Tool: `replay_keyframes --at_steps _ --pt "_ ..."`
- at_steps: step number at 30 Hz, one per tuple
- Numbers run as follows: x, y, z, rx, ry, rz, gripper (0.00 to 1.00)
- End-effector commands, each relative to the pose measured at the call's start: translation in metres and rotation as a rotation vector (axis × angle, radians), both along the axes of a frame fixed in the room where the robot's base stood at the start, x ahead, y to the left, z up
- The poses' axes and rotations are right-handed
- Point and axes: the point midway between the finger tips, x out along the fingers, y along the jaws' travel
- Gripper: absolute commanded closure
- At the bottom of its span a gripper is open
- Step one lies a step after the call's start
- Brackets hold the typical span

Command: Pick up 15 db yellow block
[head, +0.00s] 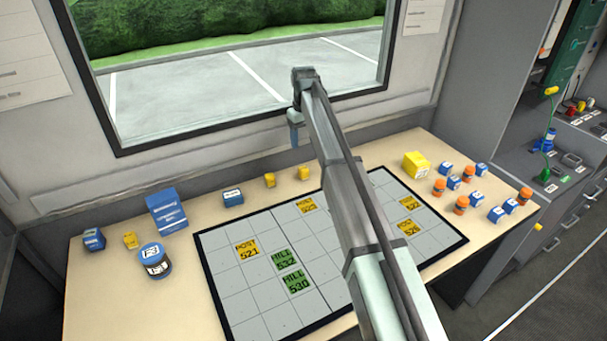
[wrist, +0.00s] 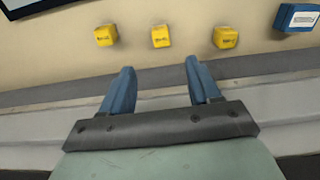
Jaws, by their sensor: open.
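Small yellow blocks stand in a row on the table near the window. In the wrist view they are a left yellow block (wrist: 105,36), a middle yellow block (wrist: 160,37) and a right yellow block (wrist: 225,38). Their labels are too small to read, so I cannot tell which is 15 db. The head view shows two of them, one yellow block (head: 270,180) and another yellow block (head: 304,173); my arm seems to hide the third. My gripper (wrist: 155,82) is open and empty, with the blocks beyond its fingertips. In the head view my gripper (head: 295,135) hangs above the table's window side.
A blue block (wrist: 297,18) stands beside the row; it also shows in the head view (head: 232,197). A black-edged grid board (head: 240,310) with labelled tiles covers the table middle. A larger yellow box (head: 416,165) and several blue and orange pieces stand at the right. The window wall is close.

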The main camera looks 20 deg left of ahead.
Motion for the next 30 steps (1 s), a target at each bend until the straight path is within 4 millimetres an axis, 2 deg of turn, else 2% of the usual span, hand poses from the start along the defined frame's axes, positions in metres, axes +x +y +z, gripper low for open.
replay_keyframes --at_steps 5,16,25,30 --pt "-0.001 0.000 -0.016 0.000 0.001 0.000 0.38" --pt "0.000 -0.001 -0.075 -0.001 0.001 -0.001 0.38" --pt "-0.001 0.000 -0.092 0.000 0.000 -0.001 0.38" --pt "-0.003 0.000 -0.112 -0.001 0.001 -0.001 0.38"
